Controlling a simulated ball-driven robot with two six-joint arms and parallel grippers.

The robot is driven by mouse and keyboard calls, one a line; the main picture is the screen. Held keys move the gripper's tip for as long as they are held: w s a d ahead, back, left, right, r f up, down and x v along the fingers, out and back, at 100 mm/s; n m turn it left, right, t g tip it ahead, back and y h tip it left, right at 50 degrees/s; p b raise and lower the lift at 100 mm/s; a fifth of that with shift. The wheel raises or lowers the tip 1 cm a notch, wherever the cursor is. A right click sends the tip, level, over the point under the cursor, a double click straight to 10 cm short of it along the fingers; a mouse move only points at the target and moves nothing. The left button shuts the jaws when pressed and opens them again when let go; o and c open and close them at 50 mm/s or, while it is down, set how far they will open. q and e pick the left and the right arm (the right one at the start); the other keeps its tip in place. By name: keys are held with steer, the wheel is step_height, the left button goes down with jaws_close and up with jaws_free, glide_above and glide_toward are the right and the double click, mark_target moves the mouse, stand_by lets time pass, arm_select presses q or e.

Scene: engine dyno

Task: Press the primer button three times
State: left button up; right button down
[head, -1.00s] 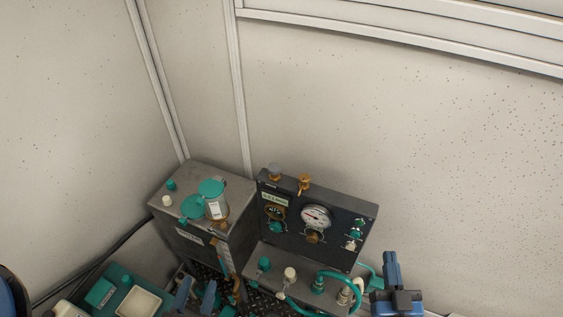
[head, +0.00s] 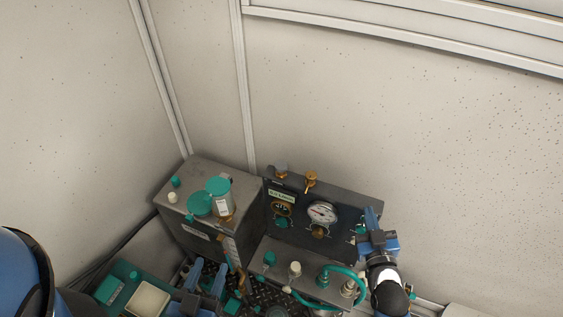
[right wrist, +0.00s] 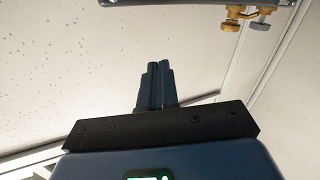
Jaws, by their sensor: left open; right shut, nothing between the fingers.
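The dark control panel (head: 345,212) stands against the wall, with a round white gauge (head: 322,213) on its face. I cannot tell which control is the primer button; no label for it is readable. A small teal button (head: 361,228) shows at the panel's right side, partly hidden by my right gripper. My right gripper (head: 371,214) is shut and empty, its fingers upright before the panel's right edge; contact cannot be told. Its shut fingers (right wrist: 154,72) point at bare wall in the right wrist view. My left gripper (head: 205,275) is open and empty, low at the front.
A grey metal box (head: 205,240) with teal caps stands left of the panel. A lower ledge (head: 280,262) carries teal and white knobs and a teal hose (head: 345,270). Brass fittings (right wrist: 246,15) show at the upper right in the right wrist view. The wall above is clear.

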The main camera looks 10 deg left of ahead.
steer(key=w+a+n+g+y, duration=0.1)
steer(key=w+a+n+g, duration=0.1)
steer(key=w+a, duration=0.2)
steer(key=w+a+r+n+g+y+p, duration=0.1)
steer(key=w+a+n+g, duration=0.1)
steer(key=w+a+n, duration=0.1)
steer(key=w+a+r+n+g+y+p, duration=0.1)
steer(key=w+a+n+g, duration=0.1)
steer(key=w+a, duration=0.3)
steer(key=shift+w+a+n, duration=0.1)
steer(key=shift+a+n, duration=0.2)
steer(key=shift+a, duration=0.25)
steer(key=w+a+r+n+g+p, duration=0.2)
steer(key=a+r+n+g, duration=0.15)
steer(key=a, duration=0.25)
step_height(320, 180, up, 6)
steer(key=n+g+y, duration=0.1)
steer(key=n+g, duration=0.3)
steer(key=n, duration=0.2)
glide_above(283, 166)
steer(key=shift+r+m+t+p, duration=0.2)
steer(key=shift+m+t+p, duration=0.05)
steer(key=shift+p, duration=0.1)
steer(key=shift+f, duration=0.1)
steer(key=shift+f+b, duration=3.1)
steer(key=shift+f, duration=1.25)
steer(key=shift+f, duration=0.15)
steer(key=shift+f+b, duration=0.25)
steer(key=shift+b, duration=0.05)
